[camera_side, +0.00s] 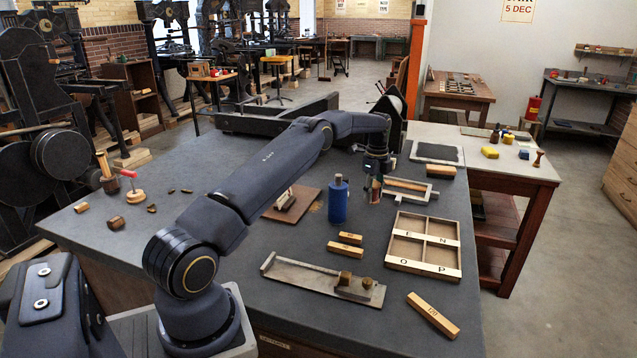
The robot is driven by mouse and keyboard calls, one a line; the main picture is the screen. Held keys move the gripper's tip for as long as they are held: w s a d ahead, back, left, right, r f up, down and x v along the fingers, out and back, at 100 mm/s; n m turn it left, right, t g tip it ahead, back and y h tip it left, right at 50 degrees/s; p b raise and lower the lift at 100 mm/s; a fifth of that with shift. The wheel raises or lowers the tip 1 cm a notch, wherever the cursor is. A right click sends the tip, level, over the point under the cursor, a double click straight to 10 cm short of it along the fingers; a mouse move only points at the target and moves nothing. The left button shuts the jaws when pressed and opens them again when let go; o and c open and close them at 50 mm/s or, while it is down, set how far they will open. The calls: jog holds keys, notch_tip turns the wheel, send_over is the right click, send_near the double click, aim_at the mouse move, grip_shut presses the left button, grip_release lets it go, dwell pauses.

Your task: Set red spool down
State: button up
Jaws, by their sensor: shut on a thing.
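My gripper (376,178) points down over the dark table, right of the blue bottle (338,201). It is shut on a small reddish thing, the red spool (375,192), of which only a little shows below the fingers. The spool is close to the table top; I cannot tell if it touches. A grey metal frame with wooden strips (411,190) lies just to the right of it.
A wooden tray lettered E, N, O, P (424,269) lies to the front right. A long metal composing stick (315,281) and wooden blocks (433,315) lie in front. A wooden board (284,214) is left of the bottle.

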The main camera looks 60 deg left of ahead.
jog(key=shift+f, duration=1.25)
jog(key=o, duration=1)
jog(key=shift+f, duration=0.1)
jog(key=shift+o, duration=0.2)
